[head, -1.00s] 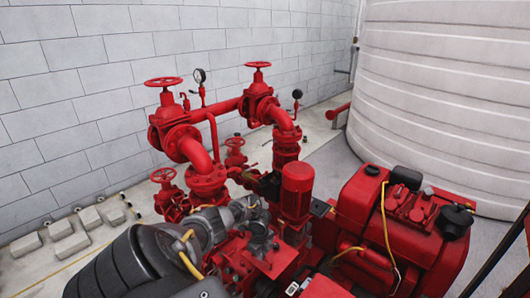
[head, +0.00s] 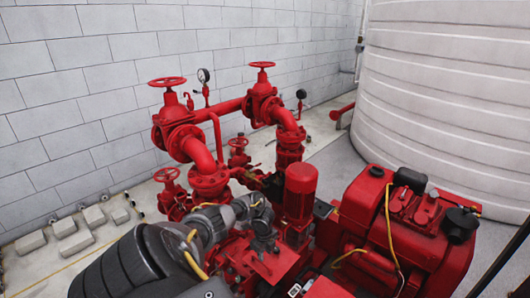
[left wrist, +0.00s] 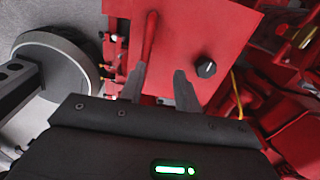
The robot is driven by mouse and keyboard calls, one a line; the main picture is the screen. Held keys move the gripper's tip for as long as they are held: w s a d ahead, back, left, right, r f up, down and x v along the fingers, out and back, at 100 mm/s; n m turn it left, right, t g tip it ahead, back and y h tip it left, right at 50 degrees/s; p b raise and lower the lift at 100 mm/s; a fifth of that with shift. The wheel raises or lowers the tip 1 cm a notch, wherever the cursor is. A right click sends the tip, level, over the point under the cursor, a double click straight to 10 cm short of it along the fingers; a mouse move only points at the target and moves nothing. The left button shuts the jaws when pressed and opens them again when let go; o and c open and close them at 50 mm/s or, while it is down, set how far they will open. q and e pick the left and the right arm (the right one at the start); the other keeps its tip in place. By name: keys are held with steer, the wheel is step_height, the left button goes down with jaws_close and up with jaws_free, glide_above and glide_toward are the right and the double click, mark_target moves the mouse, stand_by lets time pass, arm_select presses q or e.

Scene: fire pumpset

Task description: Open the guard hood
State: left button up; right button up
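The left wrist view shows a flat red panel (left wrist: 185,35), which I take to be the guard hood. It carries a slim red bar handle (left wrist: 151,38) and a black knob (left wrist: 206,67). My left gripper (left wrist: 160,70) is open, its two fingers apart over the panel. The right gripper is in neither view.
Red pipes with valve handwheels (head: 167,81) rise behind the pump. A red vertical motor (head: 300,190) stands close to the right of the left gripper. A red engine (head: 400,225) fills the lower right. A white tank (head: 440,110) and a block wall stand behind.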

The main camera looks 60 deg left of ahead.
arm_select(q)
step_height(320, 180, up, 9)
steer(key=shift+s+r, duration=0.15)
steer(key=shift+s, duration=0.05)
steer(key=shift+d, duration=0.1)
stand_by(0.5)
